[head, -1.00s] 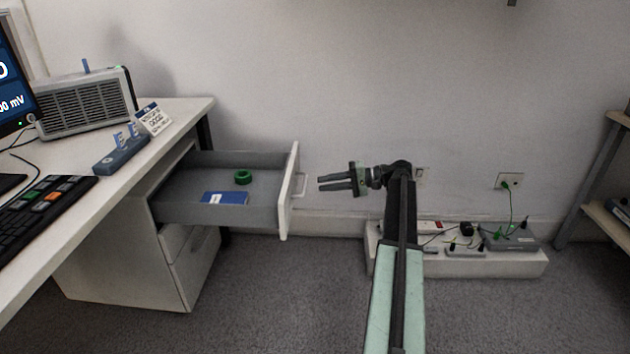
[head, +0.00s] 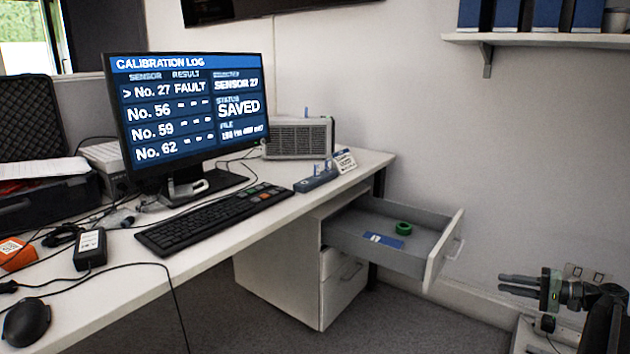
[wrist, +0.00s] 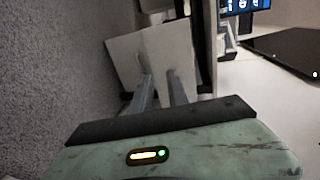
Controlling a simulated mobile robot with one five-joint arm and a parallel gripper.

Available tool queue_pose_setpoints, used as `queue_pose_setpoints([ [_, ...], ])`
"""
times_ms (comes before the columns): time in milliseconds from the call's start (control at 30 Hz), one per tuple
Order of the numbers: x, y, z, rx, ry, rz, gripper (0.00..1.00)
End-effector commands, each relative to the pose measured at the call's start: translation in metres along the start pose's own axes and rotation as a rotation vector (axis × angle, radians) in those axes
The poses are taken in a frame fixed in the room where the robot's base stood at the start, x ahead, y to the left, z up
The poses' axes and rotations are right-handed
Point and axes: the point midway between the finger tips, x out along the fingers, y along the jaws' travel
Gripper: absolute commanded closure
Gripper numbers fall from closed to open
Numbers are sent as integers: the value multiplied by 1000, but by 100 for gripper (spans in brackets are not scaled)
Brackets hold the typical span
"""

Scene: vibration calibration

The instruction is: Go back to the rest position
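My gripper (head: 502,283) is at the lower right of the head view, in front of the wall and right of the open drawer. Its two dark fingers point left with a narrow gap between them. In the wrist view my gripper (wrist: 158,75) also shows a gap between the fingers and nothing in it. The fingers overlap a pale cabinet surface in that view, apart from it as far as I can tell. Most of my arm is cut off at the head view's right edge.
The open drawer (head: 438,252) juts out from the desk (head: 210,243), holding a green ring (head: 403,228) and a blue card (head: 384,240). The monitor (head: 190,110) reads "No. 27 FAULT" and "SAVED". A shelf (head: 540,40) hangs at upper right.

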Motion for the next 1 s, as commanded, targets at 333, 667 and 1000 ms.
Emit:
queue_pose_setpoints([
  [333, 67, 2, 36, 3, -78, 139, 80],
  [667, 170, 12, 121, -36, -220, 429, 80],
  [1000, 256, 22, 295, -322, -433, 1017, 80],
])
